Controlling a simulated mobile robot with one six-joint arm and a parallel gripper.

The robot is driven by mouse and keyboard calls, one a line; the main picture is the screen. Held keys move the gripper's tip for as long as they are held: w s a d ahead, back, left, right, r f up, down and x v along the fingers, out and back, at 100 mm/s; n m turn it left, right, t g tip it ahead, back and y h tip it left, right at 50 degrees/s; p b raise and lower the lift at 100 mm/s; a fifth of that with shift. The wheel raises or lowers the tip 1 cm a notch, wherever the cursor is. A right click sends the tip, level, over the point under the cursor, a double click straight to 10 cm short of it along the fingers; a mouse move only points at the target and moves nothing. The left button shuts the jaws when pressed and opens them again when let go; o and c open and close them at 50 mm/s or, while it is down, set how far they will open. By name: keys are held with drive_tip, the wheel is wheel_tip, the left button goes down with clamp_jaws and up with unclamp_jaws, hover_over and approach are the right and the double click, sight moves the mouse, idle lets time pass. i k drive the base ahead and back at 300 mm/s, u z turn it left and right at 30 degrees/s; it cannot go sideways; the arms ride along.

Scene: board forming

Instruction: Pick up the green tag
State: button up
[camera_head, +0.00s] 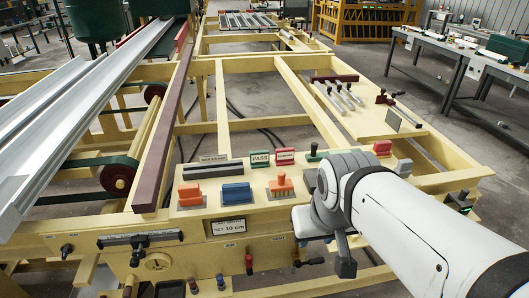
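The green tag (260,159) is a small plate with a green border and the word PASS. It stands at the back of the yellow control panel, left of a red-bordered tag (285,156). My white arm comes in from the lower right, over the panel's right part. The dark end of my gripper (346,266) hangs at the panel's front edge, below and right of the green tag and well apart from it. The fingers are too small and partly hidden to tell open from shut.
Orange (190,195), blue (236,193) and another orange control (281,186) stand in front of the tags. A dark red bar (165,130) and metal channels (85,105) lie left. The yellow frame has open gaps behind the panel.

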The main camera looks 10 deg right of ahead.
sight(259, 158)
drive_tip(key=u, duration=0.15)
drive_tip(key=i, duration=0.9)
drive_tip(key=z, duration=0.05)
